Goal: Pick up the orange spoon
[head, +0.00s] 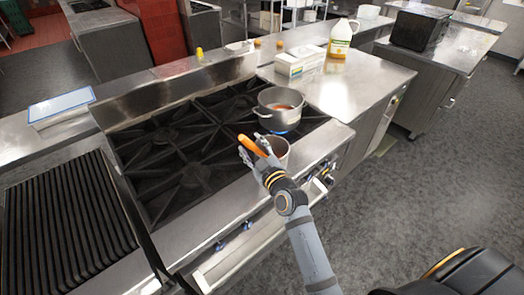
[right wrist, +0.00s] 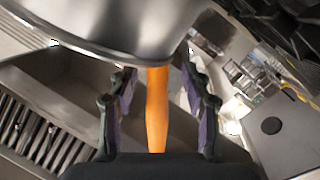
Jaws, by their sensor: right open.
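The orange spoon (head: 252,145) shows as a handle sticking up by a small metal pot (head: 282,148) at the front of the stove. In the right wrist view the orange handle (right wrist: 157,110) runs between my two fingers, with gaps on both sides. The metal pot (right wrist: 130,25) fills the top of that view and the spoon's lower end is hidden. My right gripper (head: 254,150) is open around the handle; it also shows in the wrist view (right wrist: 158,88). My left gripper is in neither view.
A larger pot (head: 281,112) with brownish contents stands just behind on the black burner grates (head: 185,150). A white box (head: 299,62) and a jug (head: 342,38) stand on the steel counter (head: 350,92) beyond. A ridged grill (head: 65,225) lies at left.

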